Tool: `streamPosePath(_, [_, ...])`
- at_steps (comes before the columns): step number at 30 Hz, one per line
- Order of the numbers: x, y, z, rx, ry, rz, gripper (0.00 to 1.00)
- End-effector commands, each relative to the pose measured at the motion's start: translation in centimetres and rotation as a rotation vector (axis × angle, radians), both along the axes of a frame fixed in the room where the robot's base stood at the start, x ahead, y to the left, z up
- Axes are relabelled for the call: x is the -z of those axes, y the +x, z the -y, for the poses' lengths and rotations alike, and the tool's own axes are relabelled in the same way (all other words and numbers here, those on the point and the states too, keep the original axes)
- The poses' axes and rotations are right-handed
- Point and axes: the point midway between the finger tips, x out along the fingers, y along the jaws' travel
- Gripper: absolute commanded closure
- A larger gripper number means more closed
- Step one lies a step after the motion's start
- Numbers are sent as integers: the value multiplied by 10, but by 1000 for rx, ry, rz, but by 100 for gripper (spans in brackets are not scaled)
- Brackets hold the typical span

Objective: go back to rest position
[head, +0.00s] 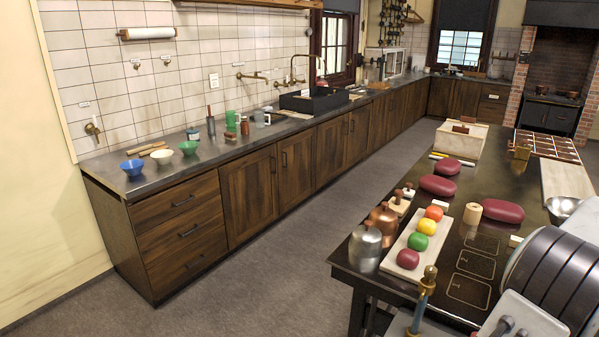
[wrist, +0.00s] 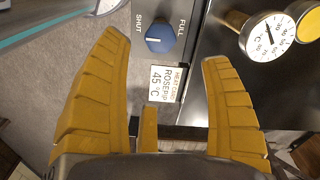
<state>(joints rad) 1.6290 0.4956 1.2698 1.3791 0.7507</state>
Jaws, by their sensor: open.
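In the wrist view, my gripper (wrist: 168,48) has its two yellow fingers spread wide, with nothing held between them. Past the fingertips is a metal panel with a blue knob (wrist: 160,38) between the words SHUT and FULL. A white card (wrist: 164,84) reading HEAT CARD ROSEHIP 45 °C shows between the fingers. A round white dial (wrist: 268,33) with a black needle is at the upper right. The fingers appear apart from the knob, though the exact gap cannot be told. I cannot make out my gripper in the head view.
In the head view, a dark worktop (head: 480,235) on the right holds a board with coloured balls (head: 418,241), dark red lumps (head: 438,185) and metal jars (head: 365,247). A long wooden counter (head: 180,235) lines the left wall. The grey floor (head: 270,270) between them is clear.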

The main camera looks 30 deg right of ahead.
Motion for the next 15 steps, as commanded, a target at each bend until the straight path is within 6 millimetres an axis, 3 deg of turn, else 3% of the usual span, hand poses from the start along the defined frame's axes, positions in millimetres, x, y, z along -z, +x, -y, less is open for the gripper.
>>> streamPosePath(8, [0, 0, 0, -47, -1, 0, 28])
streamPosePath(15, [3, -1, 20, -279, -86, -17, 28])
